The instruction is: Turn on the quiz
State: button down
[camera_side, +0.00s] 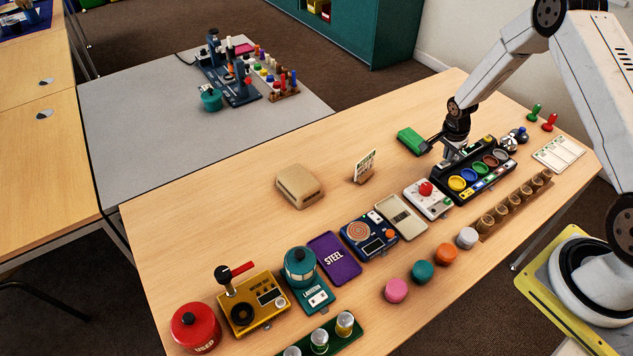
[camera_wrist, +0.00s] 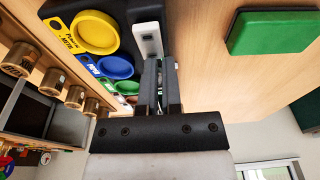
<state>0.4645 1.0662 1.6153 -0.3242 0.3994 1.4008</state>
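The quiz is a black box (camera_side: 471,157) with a row of coloured round buttons and labels, at the back right of the table. In the wrist view, the black box (camera_wrist: 56,9) shows at upper left with its yellow button (camera_wrist: 95,32) and blue button (camera_wrist: 116,67). A white block with a dark slot, seemingly a switch (camera_wrist: 148,38), sits at the box's edge. My gripper (camera_wrist: 160,62) has its fingers close together with nothing visibly held, just by the white block. I cannot tell whether they touch. In the side view my gripper (camera_side: 449,156) is at the box's back left side.
A green block (camera_side: 412,140) lies left of my gripper and also shows in the wrist view (camera_wrist: 272,32). A white panel with a red button (camera_side: 428,190) stands beside the quiz. A wooden rack of several small jars (camera_side: 515,205) lies in front. Bare table lies behind.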

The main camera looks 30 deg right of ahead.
aim_at(440, 164)
jog(key=shift+s+a+f, duration=0.25)
jog(key=shift+s+f, duration=0.25)
jog(key=shift+s, duration=0.05)
jog(key=shift+w+a+r, duration=0.1)
jog(key=shift+a+r, duration=0.05)
jog(key=shift+a, duration=0.6)
jog(key=shift+r, duration=0.15)
notch_tip(440, 164, up, 14)
jog(key=a, duration=0.1)
jog(key=shift+w+r, duration=0.25)
jog(key=shift+w, duration=0.15)
